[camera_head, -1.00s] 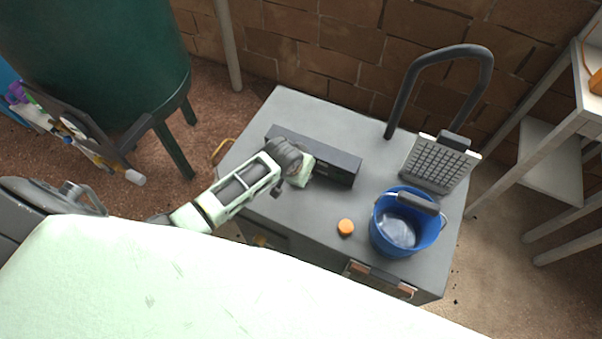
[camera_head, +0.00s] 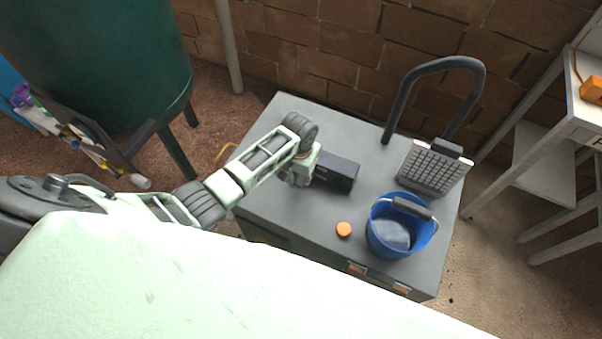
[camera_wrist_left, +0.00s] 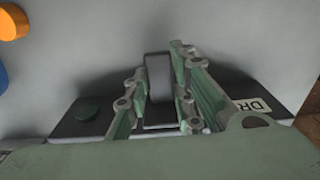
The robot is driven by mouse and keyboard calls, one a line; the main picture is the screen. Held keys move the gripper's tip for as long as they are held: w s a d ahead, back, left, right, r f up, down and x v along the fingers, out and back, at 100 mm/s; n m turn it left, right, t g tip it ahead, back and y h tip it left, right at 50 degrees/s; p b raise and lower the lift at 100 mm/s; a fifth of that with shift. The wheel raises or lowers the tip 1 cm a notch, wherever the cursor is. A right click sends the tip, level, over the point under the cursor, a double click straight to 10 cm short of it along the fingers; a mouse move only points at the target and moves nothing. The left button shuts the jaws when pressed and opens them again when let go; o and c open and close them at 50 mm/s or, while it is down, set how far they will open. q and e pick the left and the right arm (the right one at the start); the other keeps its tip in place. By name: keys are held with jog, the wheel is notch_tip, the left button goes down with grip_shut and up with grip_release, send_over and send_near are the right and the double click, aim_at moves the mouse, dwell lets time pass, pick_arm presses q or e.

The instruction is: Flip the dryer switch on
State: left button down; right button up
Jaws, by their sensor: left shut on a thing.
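A dark switch box (camera_head: 340,172) lies on the grey worktop, its left part hidden behind my left arm. In the left wrist view the box (camera_wrist_left: 60,128) shows a round green button (camera_wrist_left: 87,108) and a white label reading "DR" (camera_wrist_left: 256,105), cut off by a finger. My left gripper (camera_head: 298,176) is down at the box. In the left wrist view its green fingers (camera_wrist_left: 160,95) stand on either side of a dark switch lever (camera_wrist_left: 158,72) and are shut on it. Whether the switch is on or off cannot be told. My right gripper is not in view.
On the grey worktop (camera_head: 285,220) are an orange cap (camera_head: 344,230), a blue bucket (camera_head: 385,240) and a grey gridded panel (camera_head: 433,168) near a dark curved pipe (camera_head: 415,75). A green tank (camera_head: 100,65) stands left. A pale shelf (camera_head: 545,160) stands right.

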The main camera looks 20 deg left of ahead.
pick_arm(q)
jog(key=shift+w+r+g, duration=0.15)
jog(key=shift+r+g, duration=0.2)
jog(key=shift+g, duration=0.55)
jog(key=c, duration=1.5)
grip_release()
jog(key=r, duration=0.8)
jog(key=w+r, duration=0.1)
jog(key=r, duration=0.3)
jog(key=shift+w, duration=0.1)
